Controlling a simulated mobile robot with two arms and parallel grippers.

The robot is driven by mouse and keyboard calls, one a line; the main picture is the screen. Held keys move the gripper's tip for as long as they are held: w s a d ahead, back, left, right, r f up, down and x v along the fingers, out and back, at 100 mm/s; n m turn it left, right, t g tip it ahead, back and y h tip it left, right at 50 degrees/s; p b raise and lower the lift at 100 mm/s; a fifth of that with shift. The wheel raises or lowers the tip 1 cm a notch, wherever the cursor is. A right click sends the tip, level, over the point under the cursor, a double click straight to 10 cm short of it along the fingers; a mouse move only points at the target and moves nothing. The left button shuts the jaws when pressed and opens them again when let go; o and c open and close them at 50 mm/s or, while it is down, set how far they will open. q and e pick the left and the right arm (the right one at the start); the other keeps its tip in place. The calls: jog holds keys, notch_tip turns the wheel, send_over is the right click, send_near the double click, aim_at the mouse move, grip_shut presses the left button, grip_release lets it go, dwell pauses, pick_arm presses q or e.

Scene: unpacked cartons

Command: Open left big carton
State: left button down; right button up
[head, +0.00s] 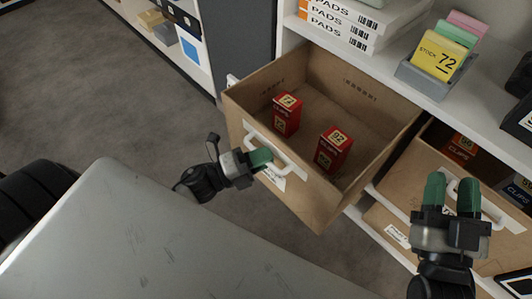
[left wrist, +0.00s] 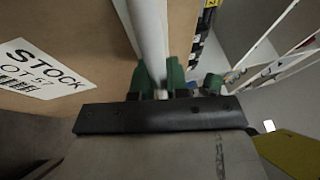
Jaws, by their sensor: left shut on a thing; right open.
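The left big carton (head: 312,200) is a brown drawer-like box, pulled well out of the white shelf and open at the top. Two red clip boxes stand inside it, one on the left (head: 286,115) and one on the right (head: 333,150). My left gripper (head: 262,158) is shut on the white handle (head: 283,160) on the carton's front. In the left wrist view the handle (left wrist: 148,35) runs between the green fingers (left wrist: 160,80), beside a stock label (left wrist: 40,68). My right gripper (head: 453,196) is open and empty, in front of the right carton (head: 412,170).
The right carton holds an orange clip box (head: 461,147) and has its own white handle. White pad boxes (head: 362,25) and a grey card holder (head: 432,78) stand on the shelf above. Grey floor (head: 110,80) is clear at left.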

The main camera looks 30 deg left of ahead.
pick_arm(q)
jog(key=c, duration=1.1)
grip_release()
jog(key=shift+c, duration=0.2)
jog(key=p+v, duration=0.1)
jog(key=v, duration=1)
pick_arm(e)
jog(key=f, duration=0.1)
jog(key=f+g, duration=0.1)
jog(key=f+g+h, duration=0.1)
jog(key=shift+w+d, duration=0.2)
jog(key=shift+w, duration=0.1)
pick_arm(q)
jog(key=shift+d, duration=0.1)
pick_arm(e)
jog(key=shift+r, duration=0.1)
